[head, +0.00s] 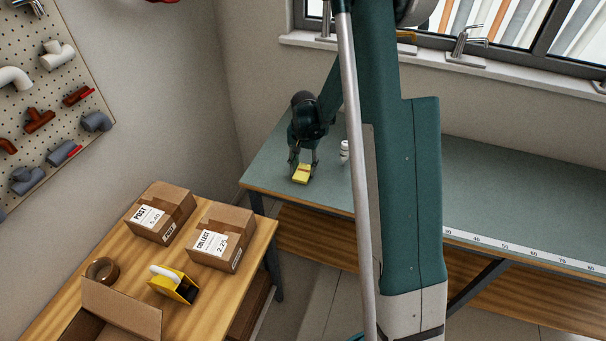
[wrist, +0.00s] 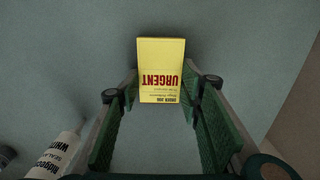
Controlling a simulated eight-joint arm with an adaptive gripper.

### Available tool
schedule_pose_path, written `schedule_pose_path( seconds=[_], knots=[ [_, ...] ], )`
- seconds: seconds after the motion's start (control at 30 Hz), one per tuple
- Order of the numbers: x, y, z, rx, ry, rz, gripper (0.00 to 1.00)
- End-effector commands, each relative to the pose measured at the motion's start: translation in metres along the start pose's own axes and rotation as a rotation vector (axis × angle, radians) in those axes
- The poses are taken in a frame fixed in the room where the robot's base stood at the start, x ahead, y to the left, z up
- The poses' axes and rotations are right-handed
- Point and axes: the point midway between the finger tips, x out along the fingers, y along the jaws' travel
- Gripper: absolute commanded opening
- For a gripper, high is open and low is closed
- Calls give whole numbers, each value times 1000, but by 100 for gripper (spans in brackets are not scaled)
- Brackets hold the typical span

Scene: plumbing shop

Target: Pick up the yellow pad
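The yellow pad (head: 302,174) lies on the green-grey bench top (head: 480,185) near its left end. In the wrist view the pad (wrist: 161,70) has red "URGENT" lettering, upside down, and its near end reaches between my fingertips. My gripper (head: 303,161) is open around the pad's near end, with one finger on each side. How high the fingertips are above the bench is hard to tell.
A white sealant tube (wrist: 58,150) lies left of my gripper; a white object (head: 344,150) shows beside my arm. The wall is close behind the bench. A lower wooden table (head: 200,290) carries cardboard boxes (head: 222,238) and a yellow tape dispenser (head: 174,284).

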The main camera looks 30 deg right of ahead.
Motion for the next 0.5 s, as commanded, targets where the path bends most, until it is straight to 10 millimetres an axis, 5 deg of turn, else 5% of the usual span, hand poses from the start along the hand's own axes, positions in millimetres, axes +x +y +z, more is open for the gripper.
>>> schedule_pose_path(
  seconds=[0.5],
  knots=[
    [-3,0,0,0,0,0,24]
  ],
)
